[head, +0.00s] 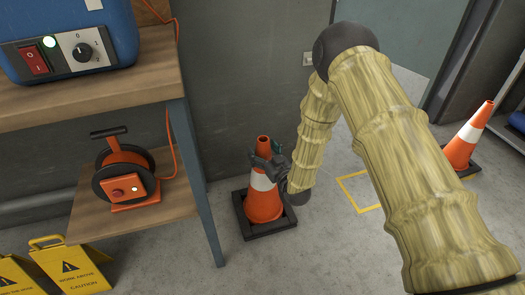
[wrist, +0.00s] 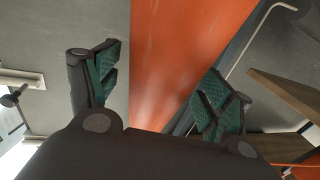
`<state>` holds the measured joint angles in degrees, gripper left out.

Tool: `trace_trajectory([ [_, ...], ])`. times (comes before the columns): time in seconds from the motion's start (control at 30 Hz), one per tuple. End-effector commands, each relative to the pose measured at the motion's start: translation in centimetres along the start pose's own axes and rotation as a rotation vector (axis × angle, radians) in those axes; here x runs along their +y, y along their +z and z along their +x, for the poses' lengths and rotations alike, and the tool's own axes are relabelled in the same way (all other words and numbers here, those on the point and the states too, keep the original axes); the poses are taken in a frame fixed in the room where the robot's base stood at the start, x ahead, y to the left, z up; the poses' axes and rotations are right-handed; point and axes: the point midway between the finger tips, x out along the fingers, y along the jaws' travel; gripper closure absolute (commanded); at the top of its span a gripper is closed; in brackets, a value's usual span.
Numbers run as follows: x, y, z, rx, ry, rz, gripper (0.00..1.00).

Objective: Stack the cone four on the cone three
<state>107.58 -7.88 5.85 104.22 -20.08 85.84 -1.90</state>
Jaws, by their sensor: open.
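An orange traffic cone with a white band (head: 263,204) stands upright on a square black base, right of the workbench leg. My gripper (head: 272,165) is at its upper part, by the white band. In the wrist view the open fingers (wrist: 155,92) are on either side of the cone's orange surface (wrist: 165,60); I cannot tell whether they touch it. A second orange cone with a white band (head: 464,148) stands upright at the right, its base partly hidden by my arm. I see no numbers telling which cone is three or four.
A wooden workbench (head: 120,92) at the left holds a blue machine (head: 75,35) and, on its lower shelf, an orange cable reel (head: 125,175). Yellow caution signs (head: 68,265) stand at lower left. A yellow floor outline (head: 347,190) lies between the cones, partly hidden by my arm.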

Motion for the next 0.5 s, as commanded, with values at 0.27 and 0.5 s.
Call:
trace_trajectory([
  [0.27,0.0,0.1,-0.9,-0.003,0.001,0.001,0.2],
  [0.5,0.0,0.1,-4.6,-0.004,0.0,0.002,0.2],
])
